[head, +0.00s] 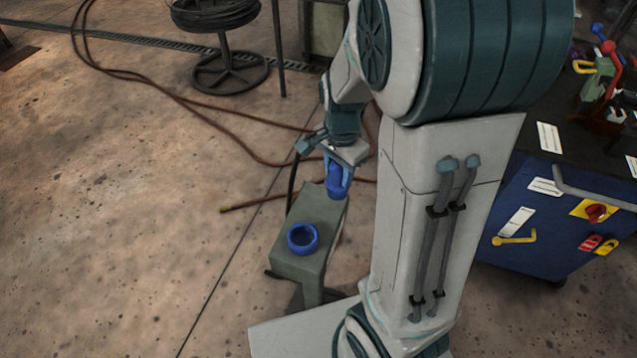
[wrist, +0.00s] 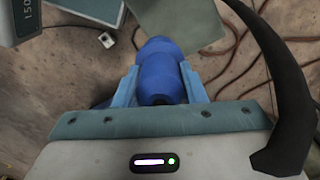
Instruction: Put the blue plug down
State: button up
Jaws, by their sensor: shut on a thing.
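The blue plug (wrist: 161,72) is held between the two blue fingers of my gripper (wrist: 160,88) in the wrist view. In the head view my gripper (head: 337,178) is shut on the blue plug (head: 334,187) near the far end of a grey-green stand (head: 304,262). Whether the plug touches the stand or hangs above it, I cannot tell. A blue ring (head: 303,238) lies on the stand's top, nearer the camera than the plug. My arm hides part of the scene to the right.
A dark blue cabinet (head: 545,225) with switches and handles stands at the right, with tools on its top. A red-brown hose (head: 190,104) runs over the floor behind the stand. A wire reel (head: 228,72) stands at the back. The floor at the left is clear.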

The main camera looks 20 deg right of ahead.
jog(key=shift+w+a+f, duration=0.45)
jog(key=shift+a+f, duration=0.1)
jog(key=shift+f, duration=0.55)
jog(key=shift+w+a+f, duration=0.5)
jog(key=shift+a+f, duration=0.1)
jog(key=shift+f, duration=0.55)
jog(key=shift+w+a+f, duration=0.45)
jog(key=shift+a+f, duration=0.1)
jog(key=shift+f, duration=0.55)
jog(key=shift+f+b, duration=0.15)
jog(key=shift+b, duration=0.15)
jog(key=o, duration=1.1)
